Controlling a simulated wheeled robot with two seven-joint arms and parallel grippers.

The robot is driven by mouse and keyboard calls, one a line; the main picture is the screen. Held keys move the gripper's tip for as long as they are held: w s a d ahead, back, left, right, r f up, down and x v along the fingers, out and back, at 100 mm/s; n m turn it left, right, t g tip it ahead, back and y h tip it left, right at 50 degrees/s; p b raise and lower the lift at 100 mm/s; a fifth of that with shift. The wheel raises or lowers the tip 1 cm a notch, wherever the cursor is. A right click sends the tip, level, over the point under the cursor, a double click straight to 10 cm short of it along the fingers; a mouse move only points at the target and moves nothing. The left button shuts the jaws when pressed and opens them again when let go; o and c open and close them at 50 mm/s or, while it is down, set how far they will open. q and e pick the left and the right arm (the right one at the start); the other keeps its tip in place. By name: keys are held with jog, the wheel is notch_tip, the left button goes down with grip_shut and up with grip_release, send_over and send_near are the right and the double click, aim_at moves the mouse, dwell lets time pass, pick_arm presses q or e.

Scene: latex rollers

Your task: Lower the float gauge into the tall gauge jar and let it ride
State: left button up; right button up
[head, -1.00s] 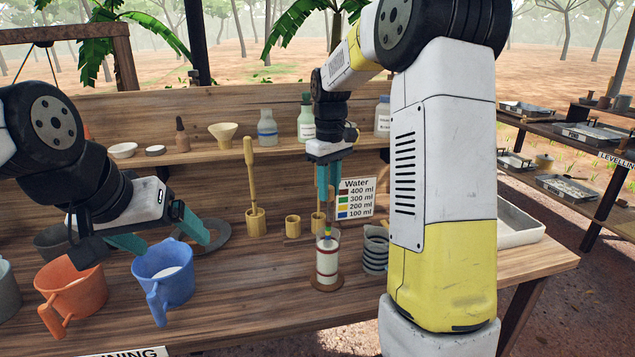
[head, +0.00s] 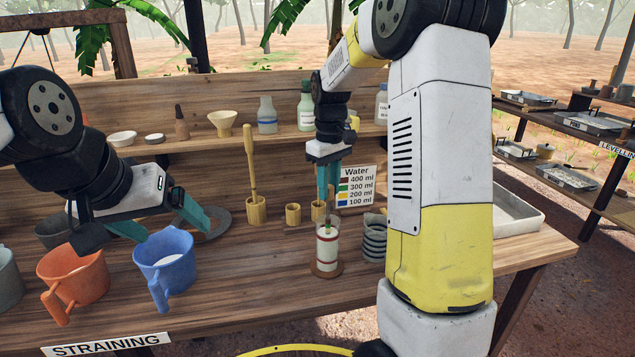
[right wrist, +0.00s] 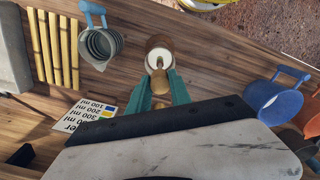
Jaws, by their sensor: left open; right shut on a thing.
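The tall gauge jar (head: 327,262) stands upright on the bench, pale with red bands. It also shows from above in the right wrist view (right wrist: 151,45). My right gripper (head: 328,208) is above the jar, its teal fingers pointing down and shut on the float gauge (head: 327,225). The gauge's lower part is at or inside the jar mouth; how deep it sits is hard to tell. My left gripper (head: 160,228) is open and empty, above and behind the blue jug.
A Water card (head: 355,186) lists coloured ml marks behind the jar. The blue jug (head: 180,275) and orange jug (head: 85,285) are at left. Bench in front is free.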

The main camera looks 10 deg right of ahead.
jog(key=shift+f, duration=0.2)
jog(key=o, duration=1.1)
jog(key=shift+c, duration=0.2)
jog(key=shift+r, duration=0.1)
